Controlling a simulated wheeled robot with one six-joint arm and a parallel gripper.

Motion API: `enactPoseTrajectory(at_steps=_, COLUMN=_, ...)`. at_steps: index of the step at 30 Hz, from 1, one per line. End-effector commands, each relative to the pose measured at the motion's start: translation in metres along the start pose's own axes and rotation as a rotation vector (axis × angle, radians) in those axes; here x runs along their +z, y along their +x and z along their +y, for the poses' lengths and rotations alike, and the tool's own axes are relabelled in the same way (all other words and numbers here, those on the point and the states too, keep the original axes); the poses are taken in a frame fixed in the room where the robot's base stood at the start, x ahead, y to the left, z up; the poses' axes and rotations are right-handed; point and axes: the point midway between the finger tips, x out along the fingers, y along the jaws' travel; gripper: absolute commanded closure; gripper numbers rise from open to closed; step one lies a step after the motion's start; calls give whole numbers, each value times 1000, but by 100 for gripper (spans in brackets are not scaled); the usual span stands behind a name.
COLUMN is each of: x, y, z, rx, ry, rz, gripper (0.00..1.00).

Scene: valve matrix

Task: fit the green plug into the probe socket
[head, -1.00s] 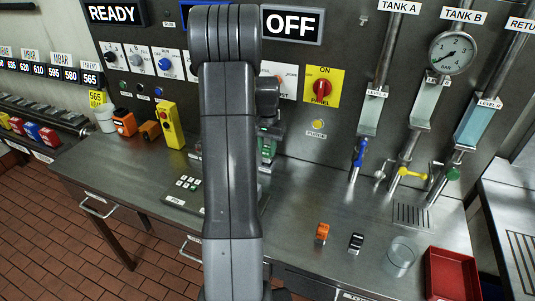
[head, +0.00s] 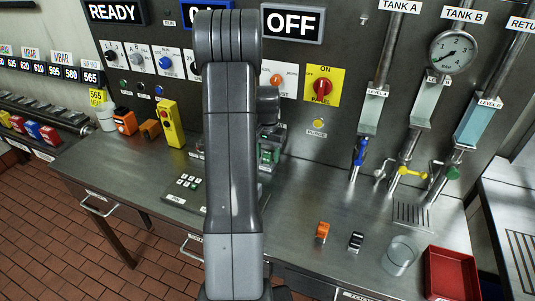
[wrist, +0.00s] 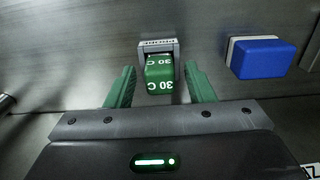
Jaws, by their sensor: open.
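The green plug (wrist: 159,76), marked "30 C" on two faces, sits at the mouth of the grey probe socket (wrist: 158,45), labelled "PROBE", in the wrist view. Its far end is inside the socket frame; how deep it goes is hidden. My gripper (wrist: 159,69) is open, with one green finger on each side of the plug and a visible gap on both sides. In the head view my arm covers most of this spot, and only some green shows to the right of it.
A blue block with a pale base (wrist: 264,58) lies right of the socket in the wrist view. In the head view, a yellow box (head: 170,124) stands left of my arm. An orange piece (head: 322,231), a black piece (head: 355,242), a glass (head: 399,256) and a red tray (head: 451,274) are at the right.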

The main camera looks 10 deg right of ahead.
Motion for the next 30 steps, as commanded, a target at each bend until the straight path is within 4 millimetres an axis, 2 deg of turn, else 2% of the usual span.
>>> enactPoseTrajectory(at_steps=5, x=-1, y=-19, z=0, rx=-2, ry=0, rz=5, gripper=51)
enactPoseTrajectory(at_steps=12, x=-1, y=-72, z=0, rx=-3, ry=0, rz=6, gripper=51)
enactPoseTrajectory(at_steps=18, x=-1, y=-106, z=0, rx=-1, ry=0, rz=3, gripper=51)
enactPoseTrajectory(at_steps=24, x=0, y=-122, z=0, rx=0, ry=0, rz=1, gripper=51)
enactPoseTrajectory(at_steps=30, x=0, y=-123, z=0, rx=0, ry=0, rz=0, gripper=51)
